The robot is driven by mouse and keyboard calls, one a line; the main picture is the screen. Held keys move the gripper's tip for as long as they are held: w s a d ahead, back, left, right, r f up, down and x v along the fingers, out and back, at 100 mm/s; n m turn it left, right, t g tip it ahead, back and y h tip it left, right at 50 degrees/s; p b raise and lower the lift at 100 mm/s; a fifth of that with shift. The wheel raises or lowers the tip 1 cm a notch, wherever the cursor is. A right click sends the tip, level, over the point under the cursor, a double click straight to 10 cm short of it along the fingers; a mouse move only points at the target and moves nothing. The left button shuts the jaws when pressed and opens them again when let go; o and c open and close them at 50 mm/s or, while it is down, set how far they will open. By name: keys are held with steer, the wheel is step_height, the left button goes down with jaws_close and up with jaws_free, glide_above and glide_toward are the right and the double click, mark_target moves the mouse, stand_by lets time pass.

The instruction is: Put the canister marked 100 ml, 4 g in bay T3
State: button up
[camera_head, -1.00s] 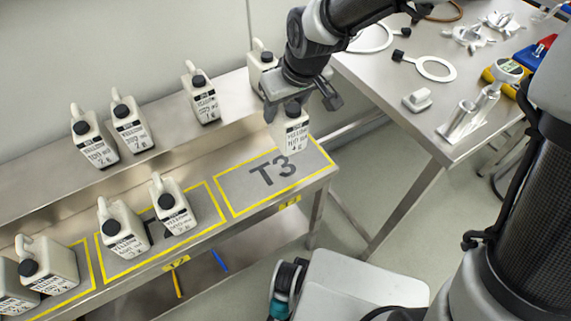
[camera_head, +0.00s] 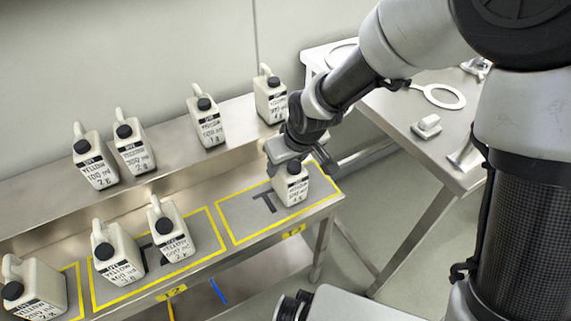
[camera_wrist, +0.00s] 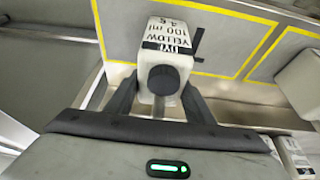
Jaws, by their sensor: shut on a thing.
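A white canister (camera_head: 291,188) with a black cap is at bay T3 (camera_head: 240,232), a yellow-outlined area at the right end of the lower shelf. In the wrist view the canister (camera_wrist: 187,33) shows its label, "YELLOW 100 ml 4 g", upside down. My gripper (camera_head: 287,160) is shut on the canister from above. In the wrist view its fingers (camera_wrist: 156,98) stand on either side of the canister's top. The canister looks upright, over the right part of the bay. I cannot tell for sure whether its base touches the surface. It hides part of the T3 marking.
Two canisters (camera_head: 170,232) (camera_head: 116,252) stand in the bay left of T3. Another (camera_head: 35,287) stands farther left. Several canisters (camera_head: 207,122) line the raised back shelf, one (camera_head: 270,95) close behind my arm. A metal table (camera_head: 400,135) is at the right. T3's left part is clear.

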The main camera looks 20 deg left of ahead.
steer(key=shift+f, duration=0.2)
steer(key=o, duration=1.4)
